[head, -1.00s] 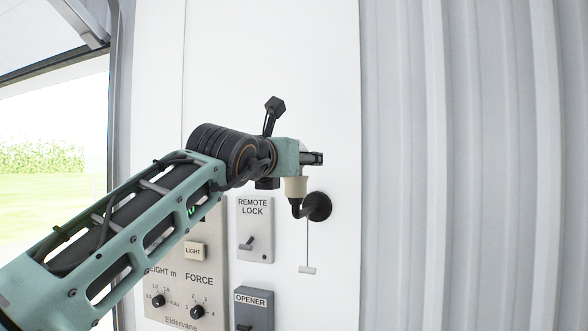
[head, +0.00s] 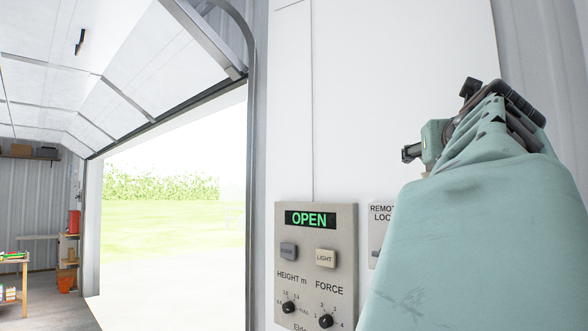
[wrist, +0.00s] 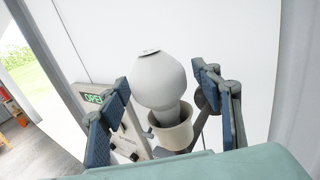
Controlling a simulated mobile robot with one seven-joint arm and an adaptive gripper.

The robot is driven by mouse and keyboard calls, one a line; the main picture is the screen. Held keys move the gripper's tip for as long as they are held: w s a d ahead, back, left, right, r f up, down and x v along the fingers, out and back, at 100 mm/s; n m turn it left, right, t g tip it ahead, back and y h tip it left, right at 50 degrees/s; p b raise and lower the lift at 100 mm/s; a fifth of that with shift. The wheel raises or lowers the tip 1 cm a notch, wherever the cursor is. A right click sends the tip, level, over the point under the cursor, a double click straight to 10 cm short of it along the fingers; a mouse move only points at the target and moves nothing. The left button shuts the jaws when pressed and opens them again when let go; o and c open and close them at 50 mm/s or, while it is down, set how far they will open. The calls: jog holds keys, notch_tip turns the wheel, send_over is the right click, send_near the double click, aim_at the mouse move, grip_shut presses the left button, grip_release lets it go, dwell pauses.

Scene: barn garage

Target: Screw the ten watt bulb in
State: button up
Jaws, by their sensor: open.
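A white bulb (wrist: 160,82) stands neck-down at the mouth of a cream lampholder (wrist: 172,132) in the wrist view. Its neck shows just above the rim; I cannot tell whether its thread has engaged. A small dark print on its top is too small to read. My gripper (wrist: 166,98) is open, one blue finger on each side of the bulb, with gaps visible. In the head view my gripper (head: 411,152) shows at the right, partly behind my arm. The bulb and the lampholder are hidden there.
A door control panel (head: 316,265) reading OPEN is on the white wall (head: 390,80), with a remote lock plate (head: 381,212) partly behind my arm. The garage door (head: 130,75) is raised. A workbench (head: 22,275) stands far left.

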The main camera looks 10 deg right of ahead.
jog(key=n+y+b, duration=0.1)
jog(key=n+y, duration=0.1)
jog(key=y, duration=0.1)
jog(key=shift+w+f+t, duration=0.1)
jog(key=shift+f+t, duration=0.1)
jog(key=shift+t, duration=0.2)
jog(key=n+y, duration=0.1)
jog(key=y, duration=0.1)
jog(key=shift+d+r+n+y, duration=0.2)
jog(key=shift+n+y, duration=0.2)
jog(key=shift+a+n+y, duration=0.15)
jog(key=shift+n+y, duration=0.35)
jog(key=shift+y, duration=0.3)
jog(key=shift+c, duration=0.5)
jog(key=c, duration=0.7)
jog(key=shift+c, duration=0.2)
jog(key=shift+a+h, duration=0.1)
jog(key=shift+h, duration=0.2)
jog(key=m+h+p, duration=0.1)
jog(key=m+h, duration=0.1)
jog(key=shift+a+r+h+p, duration=0.1)
jog(key=shift+h+p, duration=0.2)
jog(key=shift+h, duration=0.1)
jog(key=shift+m+h+p, duration=0.6)
jog(key=shift+m+h, duration=0.1)
jog(key=shift+h, duration=0.2)
